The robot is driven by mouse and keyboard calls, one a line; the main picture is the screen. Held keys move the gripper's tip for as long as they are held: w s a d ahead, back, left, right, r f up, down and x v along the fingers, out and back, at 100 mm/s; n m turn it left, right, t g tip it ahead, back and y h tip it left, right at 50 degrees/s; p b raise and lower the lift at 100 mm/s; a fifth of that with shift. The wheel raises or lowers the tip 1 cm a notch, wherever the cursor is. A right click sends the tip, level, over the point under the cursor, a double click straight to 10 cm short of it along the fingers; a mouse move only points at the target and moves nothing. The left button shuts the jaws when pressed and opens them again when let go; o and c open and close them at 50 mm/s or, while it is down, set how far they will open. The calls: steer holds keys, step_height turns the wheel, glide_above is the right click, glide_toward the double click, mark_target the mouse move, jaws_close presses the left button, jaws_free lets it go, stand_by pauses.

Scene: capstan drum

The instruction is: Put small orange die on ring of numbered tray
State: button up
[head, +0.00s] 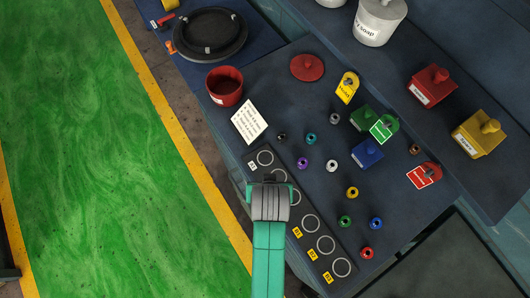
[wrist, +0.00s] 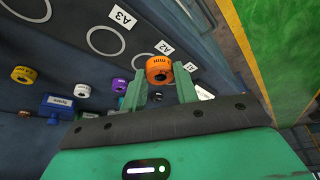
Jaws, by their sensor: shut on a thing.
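The small orange die (wrist: 159,69), a ring-shaped piece with a dark mark, is between my fingertips in the wrist view. My gripper (wrist: 160,77) is shut on it. In the head view my gripper (head: 270,187) is over the numbered tray, and the die is hidden beneath it. The numbered tray (head: 282,208) is a dark strip with white rings, white labels and yellow labels. In the wrist view the A3 ring (wrist: 106,40) is clear to the left; the ring by label A2 (wrist: 165,47) is partly hidden behind the die. The die appears above the tray.
Several coloured dies, including a purple die (head: 302,162) and a green die (head: 344,221), stand right of the tray. A blue block (head: 367,153), a white card (head: 249,121) and a red cup (head: 225,86) are nearby. Rings at the tray's lower end are empty.

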glide_above(265, 156)
steer(key=s, duration=0.2)
steer(key=shift+w+f, duration=0.2)
steer(key=shift+f, duration=0.3)
steer(key=shift+w+f+p, duration=0.1)
steer(key=shift+f+p, duration=0.2)
steer(key=shift+f, duration=1.45)
steer(key=shift+f, duration=0.2)
steer(key=o, duration=1.1)
steer(key=shift+c, duration=0.2)
steer(key=shift+r, duration=0.15)
steer(key=v, duration=1.2)
steer(key=shift+p, duration=0.35)
steer(key=shift+r, duration=0.1)
